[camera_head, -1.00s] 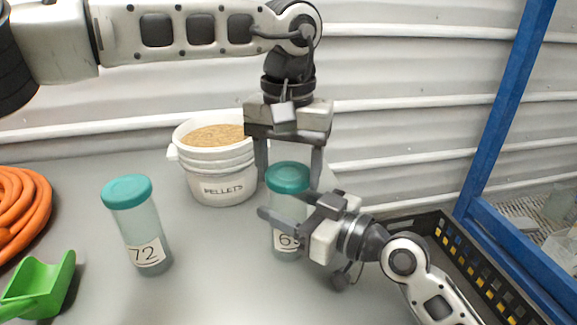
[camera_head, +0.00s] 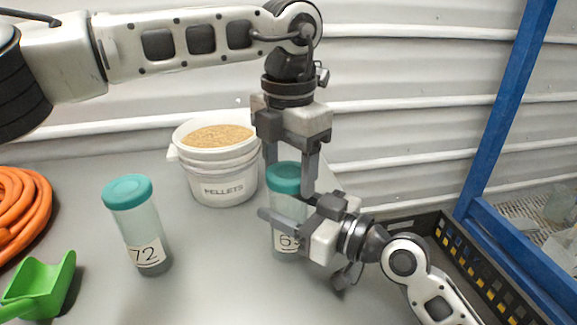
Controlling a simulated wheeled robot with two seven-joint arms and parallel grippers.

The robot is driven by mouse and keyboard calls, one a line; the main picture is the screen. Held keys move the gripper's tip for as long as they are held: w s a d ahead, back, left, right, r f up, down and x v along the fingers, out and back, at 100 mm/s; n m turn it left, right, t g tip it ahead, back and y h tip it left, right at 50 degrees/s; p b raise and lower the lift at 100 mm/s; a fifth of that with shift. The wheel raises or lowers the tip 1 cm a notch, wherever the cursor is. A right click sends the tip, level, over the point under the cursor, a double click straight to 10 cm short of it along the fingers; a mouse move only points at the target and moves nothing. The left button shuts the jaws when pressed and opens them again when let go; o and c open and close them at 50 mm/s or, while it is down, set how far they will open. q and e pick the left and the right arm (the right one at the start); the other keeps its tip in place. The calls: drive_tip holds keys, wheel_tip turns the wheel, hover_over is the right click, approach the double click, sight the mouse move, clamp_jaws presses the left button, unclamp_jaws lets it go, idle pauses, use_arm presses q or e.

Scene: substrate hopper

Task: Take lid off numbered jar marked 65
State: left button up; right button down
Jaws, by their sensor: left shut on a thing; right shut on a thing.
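The jar (camera_head: 287,212) stands upright on the grey table, its label partly hidden by my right gripper; a 6 and part of a second digit show. Its teal lid (camera_head: 284,178) is on top. My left gripper (camera_head: 290,182) comes down from above and is shut on the lid, one finger on either side. My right gripper (camera_head: 284,208) comes in from the right and is shut around the jar's body below the lid. Another jar (camera_head: 147,235), marked 72, stands to the left with its own teal lid (camera_head: 127,191).
A white bucket (camera_head: 224,188) labelled PELLETS stands behind, between the jars. An orange coiled hose (camera_head: 22,212) and a green scoop (camera_head: 40,285) lie at the left. A black crate (camera_head: 475,262) and a blue frame (camera_head: 507,110) are at the right.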

use_arm(q)
drive_tip(key=n, duration=1.5)
drive_tip(key=shift+n, duration=0.3)
drive_tip(key=n, duration=0.5)
drive_tip(key=shift+r, duration=0.1)
drive_tip(key=shift+r, duration=0.2)
drive_tip(key=shift+r, duration=0.9)
